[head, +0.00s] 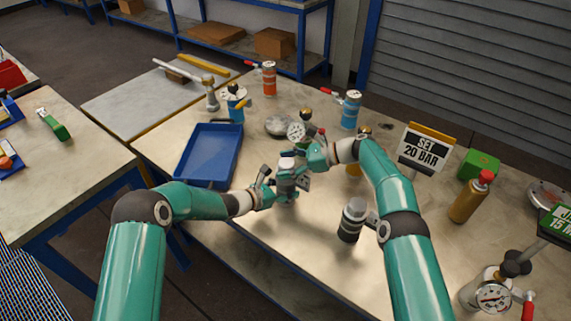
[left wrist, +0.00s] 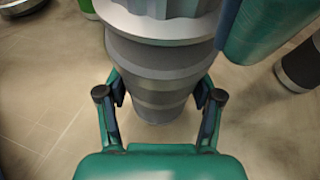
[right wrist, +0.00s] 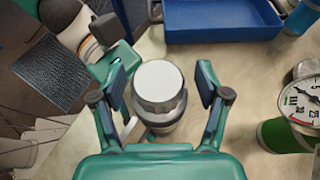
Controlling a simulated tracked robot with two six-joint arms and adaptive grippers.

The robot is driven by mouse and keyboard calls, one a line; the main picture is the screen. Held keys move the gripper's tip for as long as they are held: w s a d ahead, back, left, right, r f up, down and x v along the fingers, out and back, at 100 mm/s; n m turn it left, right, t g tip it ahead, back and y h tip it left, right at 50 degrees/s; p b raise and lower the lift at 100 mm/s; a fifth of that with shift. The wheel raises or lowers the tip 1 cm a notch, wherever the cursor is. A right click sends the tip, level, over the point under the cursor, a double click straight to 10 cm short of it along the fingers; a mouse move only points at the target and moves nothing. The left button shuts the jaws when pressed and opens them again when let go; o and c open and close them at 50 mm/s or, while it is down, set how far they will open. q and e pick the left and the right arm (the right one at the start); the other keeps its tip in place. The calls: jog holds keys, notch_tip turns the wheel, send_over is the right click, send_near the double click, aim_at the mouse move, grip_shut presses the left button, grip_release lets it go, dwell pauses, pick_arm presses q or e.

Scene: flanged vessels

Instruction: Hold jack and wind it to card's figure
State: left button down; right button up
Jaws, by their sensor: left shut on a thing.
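The jack (head: 287,199) is a grey stepped cylinder standing upright on the table, partly hidden in the head view by my grippers. My left gripper (head: 274,189) is shut on its body; the left wrist view shows the jack's grey body (left wrist: 158,85) between the fingers. My right gripper (head: 300,165) is above the jack. In the right wrist view its fingers are open on either side of the jack's pale round top (right wrist: 158,82), with gaps on both sides. A green card (head: 556,222) at the right edge is cut off; "J" and "15 M" can be read.
A blue tray (head: 209,154) lies left of the grippers. A grey and black cylinder (head: 352,219) stands right of the jack. A "SET 20 BAR" sign (head: 424,147), a brown bottle (head: 470,197) and a gauge vessel (head: 492,296) are farther right. Several small vessels stand behind.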

jog(key=v, duration=1.2)
dwell(0.3)
